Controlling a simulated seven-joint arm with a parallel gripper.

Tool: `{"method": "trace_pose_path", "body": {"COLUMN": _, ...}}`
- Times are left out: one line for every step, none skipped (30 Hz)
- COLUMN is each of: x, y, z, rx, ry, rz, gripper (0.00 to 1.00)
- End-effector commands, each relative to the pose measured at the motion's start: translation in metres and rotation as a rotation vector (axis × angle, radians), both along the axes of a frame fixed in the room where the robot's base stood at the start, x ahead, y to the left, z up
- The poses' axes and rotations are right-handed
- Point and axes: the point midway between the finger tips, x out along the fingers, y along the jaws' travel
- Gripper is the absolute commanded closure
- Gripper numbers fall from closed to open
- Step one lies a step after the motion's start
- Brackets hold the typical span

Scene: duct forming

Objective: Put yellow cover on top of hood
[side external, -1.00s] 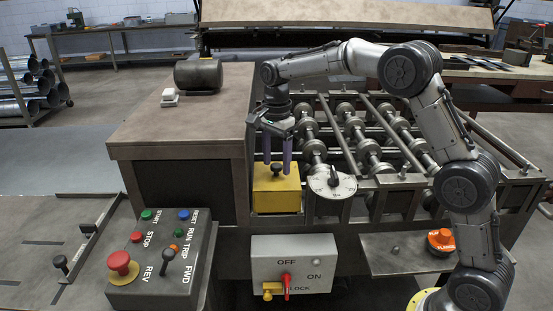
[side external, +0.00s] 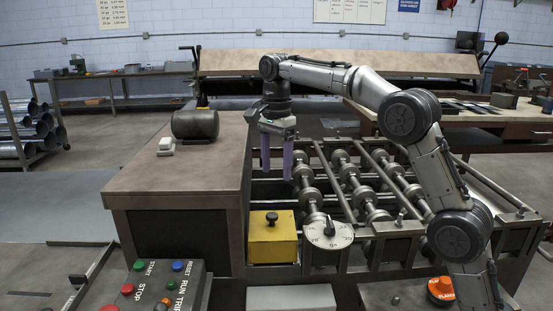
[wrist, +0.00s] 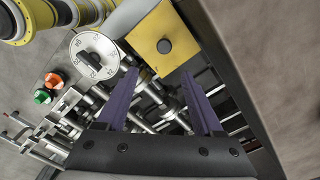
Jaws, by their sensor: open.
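The yellow cover (side external: 272,247) is a box with a black knob on top. It sits at the front of the roller machine, just right of the large brown box-shaped housing, which looks like the hood (side external: 205,165). My gripper (side external: 276,172) hangs above and behind the cover, with its purple fingers pointing down, apart and empty. In the wrist view, the yellow cover (wrist: 147,22) lies beyond the fingertips of my gripper (wrist: 158,76), with nothing between them. The hood's brown edge runs along the right of that view.
A dark cylinder (side external: 195,124) and a small white block (side external: 166,147) rest on the hood's top; its front part is clear. A white dial (side external: 327,233) stands right of the cover. Rollers (side external: 345,175) lie behind, and a button panel (side external: 155,287) stands at front left.

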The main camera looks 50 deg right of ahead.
Motion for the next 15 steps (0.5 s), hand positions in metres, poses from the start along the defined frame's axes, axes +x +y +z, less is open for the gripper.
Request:
{"method": "trace_pose_path", "body": {"x": 0.001, "y": 0.0, "z": 0.006, "rx": 0.0, "ry": -0.001, "rz": 0.0, "gripper": 0.31}}
{"method": "trace_pose_path", "body": {"x": 0.001, "y": 0.0, "z": 0.008, "rx": 0.0, "ry": -0.002, "rz": 0.0, "gripper": 0.31}}
{"method": "trace_pose_path", "body": {"x": 0.0, "y": 0.0, "z": 0.011, "rx": 0.0, "ry": 0.0, "rz": 0.0, "gripper": 0.31}}
{"method": "trace_pose_path", "body": {"x": 0.0, "y": 0.0, "z": 0.013, "rx": 0.0, "ry": 0.001, "rz": 0.0, "gripper": 0.31}}
{"method": "trace_pose_path", "body": {"x": 0.0, "y": 0.0, "z": 0.014, "rx": 0.0, "ry": 0.0, "rz": 0.0, "gripper": 0.31}}
{"method": "trace_pose_path", "body": {"x": 0.0, "y": 0.0, "z": 0.016, "rx": 0.0, "ry": 0.0, "rz": 0.0, "gripper": 0.31}}
{"method": "trace_pose_path", "body": {"x": 0.0, "y": 0.0, "z": 0.016, "rx": 0.0, "ry": 0.001, "rz": 0.0, "gripper": 0.31}}
{"method": "trace_pose_path", "body": {"x": 0.0, "y": 0.0, "z": 0.017, "rx": 0.0, "ry": 0.001, "rz": 0.0, "gripper": 0.31}}
{"method": "trace_pose_path", "body": {"x": -0.001, "y": 0.0, "z": 0.017, "rx": 0.0, "ry": 0.002, "rz": 0.0, "gripper": 0.31}}
{"method": "trace_pose_path", "body": {"x": -0.001, "y": 0.0, "z": 0.017, "rx": 0.0, "ry": 0.002, "rz": 0.001, "gripper": 0.31}}
{"method": "trace_pose_path", "body": {"x": -0.001, "y": 0.0, "z": 0.018, "rx": 0.0, "ry": 0.0, "rz": 0.004, "gripper": 0.31}}
{"method": "trace_pose_path", "body": {"x": -0.003, "y": 0.0, "z": 0.019, "rx": 0.0, "ry": -0.004, "rz": 0.013, "gripper": 0.31}}
{"method": "trace_pose_path", "body": {"x": -0.006, "y": 0.001, "z": 0.021, "rx": -0.001, "ry": -0.008, "rz": 0.025, "gripper": 0.31}}
{"method": "trace_pose_path", "body": {"x": -0.009, "y": 0.002, "z": 0.023, "rx": -0.001, "ry": -0.014, "rz": 0.042, "gripper": 0.31}}
{"method": "trace_pose_path", "body": {"x": -0.016, "y": 0.003, "z": 0.027, "rx": -0.002, "ry": -0.024, "rz": 0.075, "gripper": 0.31}}
